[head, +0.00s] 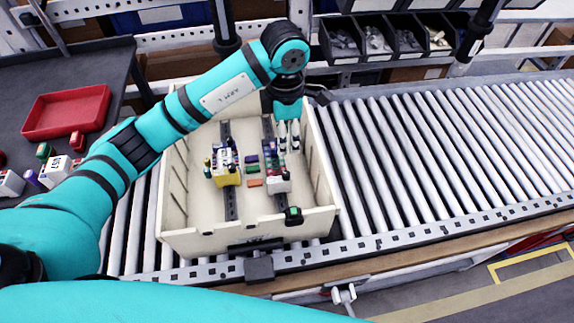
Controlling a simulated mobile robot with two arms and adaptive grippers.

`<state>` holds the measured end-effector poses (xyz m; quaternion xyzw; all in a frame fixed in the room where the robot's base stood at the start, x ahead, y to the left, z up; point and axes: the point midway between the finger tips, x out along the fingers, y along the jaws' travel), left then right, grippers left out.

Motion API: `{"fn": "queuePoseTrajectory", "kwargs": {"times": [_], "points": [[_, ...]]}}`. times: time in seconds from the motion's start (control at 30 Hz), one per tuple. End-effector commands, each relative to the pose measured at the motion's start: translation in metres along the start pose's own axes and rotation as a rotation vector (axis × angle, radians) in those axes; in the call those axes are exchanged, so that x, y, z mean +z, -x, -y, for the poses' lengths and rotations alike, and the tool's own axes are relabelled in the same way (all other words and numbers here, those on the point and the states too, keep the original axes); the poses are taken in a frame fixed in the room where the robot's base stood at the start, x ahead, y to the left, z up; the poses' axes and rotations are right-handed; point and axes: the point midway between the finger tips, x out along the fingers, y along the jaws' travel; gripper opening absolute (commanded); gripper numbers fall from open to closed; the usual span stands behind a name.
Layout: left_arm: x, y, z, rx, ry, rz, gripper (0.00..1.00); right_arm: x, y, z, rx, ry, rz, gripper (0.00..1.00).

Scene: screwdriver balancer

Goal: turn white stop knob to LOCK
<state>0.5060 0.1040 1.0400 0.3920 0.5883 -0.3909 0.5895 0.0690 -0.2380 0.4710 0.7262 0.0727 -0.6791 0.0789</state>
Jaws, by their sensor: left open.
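My left gripper (289,146) reaches down into the cream open-topped box (190,240), near its back right. Its two light fingers are a little apart, and I see nothing between them. A small white fitting (344,294) sits on the front edge of the conveyor, right of the box; it may be the white stop knob, but it is too small to tell, and no LOCK mark is readable. It is well away from my left gripper. A white-grey block (278,183) with small coloured tops is on the right rail in the box, just in front of the gripper. My right gripper is not in view.
The box stands on the roller conveyor (440,150), whose right side is clear. In the box, two dark rails carry a yellow block (227,176) and small coloured modules. A red tray (67,112) is on the left table. Dark bins (375,40) are behind.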

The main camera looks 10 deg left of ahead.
Motion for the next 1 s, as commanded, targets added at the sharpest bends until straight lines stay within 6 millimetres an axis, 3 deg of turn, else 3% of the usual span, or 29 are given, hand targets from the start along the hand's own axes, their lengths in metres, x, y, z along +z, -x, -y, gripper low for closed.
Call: {"fn": "queuePoseTrajectory", "kwargs": {"times": [0.17, 0.43, 0.6, 0.8, 1.0], "points": [[-0.001, -0.038, 0.001, -0.007, 0.001, -0.004, 0.44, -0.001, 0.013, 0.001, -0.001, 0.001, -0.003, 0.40], [0.000, -0.097, 0.001, -0.006, 0.002, -0.002, 0.44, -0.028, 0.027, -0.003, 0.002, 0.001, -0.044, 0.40], [0.000, -0.126, 0.001, -0.003, 0.001, -0.002, 0.44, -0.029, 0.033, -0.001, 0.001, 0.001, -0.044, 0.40], [0.000, -0.142, 0.000, -0.001, 0.000, 0.000, 0.44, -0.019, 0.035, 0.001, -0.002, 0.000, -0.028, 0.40], [0.000, -0.146, 0.000, 0.000, -0.001, 0.000, 0.44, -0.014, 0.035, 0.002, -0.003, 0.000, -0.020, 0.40]]}}
